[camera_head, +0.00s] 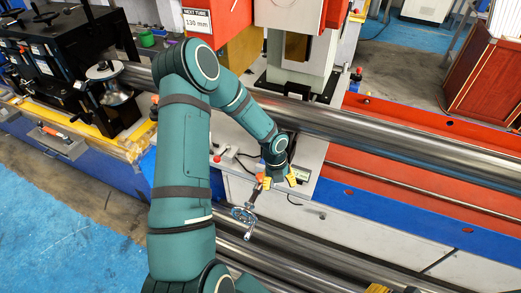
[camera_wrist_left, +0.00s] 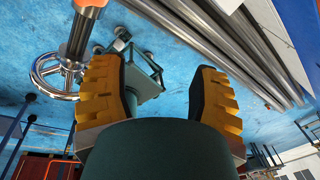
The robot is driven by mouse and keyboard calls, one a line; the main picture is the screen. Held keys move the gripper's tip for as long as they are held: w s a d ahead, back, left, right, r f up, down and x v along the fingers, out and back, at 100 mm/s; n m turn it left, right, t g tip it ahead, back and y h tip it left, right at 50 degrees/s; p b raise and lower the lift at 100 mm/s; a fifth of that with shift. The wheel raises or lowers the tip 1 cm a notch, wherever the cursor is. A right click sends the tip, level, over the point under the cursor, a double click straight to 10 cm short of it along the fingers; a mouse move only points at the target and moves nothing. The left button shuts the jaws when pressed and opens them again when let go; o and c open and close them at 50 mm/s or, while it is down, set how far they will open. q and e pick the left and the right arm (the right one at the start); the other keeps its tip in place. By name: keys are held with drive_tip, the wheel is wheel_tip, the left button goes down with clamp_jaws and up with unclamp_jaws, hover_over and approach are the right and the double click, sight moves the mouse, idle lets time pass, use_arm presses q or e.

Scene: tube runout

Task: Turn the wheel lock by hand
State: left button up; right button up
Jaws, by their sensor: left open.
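The wheel lock's chrome handwheel (camera_head: 243,214) hangs out from the front of the machine on a shaft with an orange collar. In the left wrist view the handwheel (camera_wrist_left: 54,80) and its dark shaft are at the upper left, outside the left finger. My left gripper (camera_head: 279,181) is just right of and above the wheel in the head view, close to the shaft. Its yellow fingers (camera_wrist_left: 160,88) are apart with nothing held between them. A yellow and black piece at the head view's bottom edge looks like my right gripper (camera_head: 378,288); its jaws are cut off.
A long steel tube (camera_head: 380,135) runs across the machine behind my left gripper. A red guard (camera_head: 225,18) carries a "NEXT TUBE 130 mm" sign (camera_head: 196,21). More tubes (camera_head: 300,262) lie low in front. Open blue floor (camera_head: 60,230) is at the left.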

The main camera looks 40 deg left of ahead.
sight(261, 176)
use_arm(q)
drive_tip(key=a+r+m, duration=0.1)
drive_tip(key=a, duration=0.1)
drive_tip(key=a+r+m+y+p, duration=0.1)
drive_tip(key=a+r+m, duration=0.1)
drive_tip(key=a, duration=0.1)
drive_tip(key=a+r+m+p, duration=0.1)
drive_tip(key=a+m, duration=0.1)
drive_tip(key=a, duration=0.1)
drive_tip(key=shift+w+r+y, duration=0.2)
drive_tip(key=shift+r+y, duration=0.2)
drive_tip(key=shift+a, duration=0.25)
drive_tip(key=shift+f+b, duration=0.6)
drive_tip(key=shift+f, duration=0.15)
wheel_tip(261, 176, down, 7)
drive_tip(key=b, duration=0.6)
drive_tip(key=shift+r, duration=0.3)
drive_tip(key=shift+p, duration=0.3)
use_arm(e)
drive_tip(key=f, duration=0.4)
drive_tip(key=shift+w, duration=0.2)
use_arm(q)
drive_tip(key=c, duration=0.9)
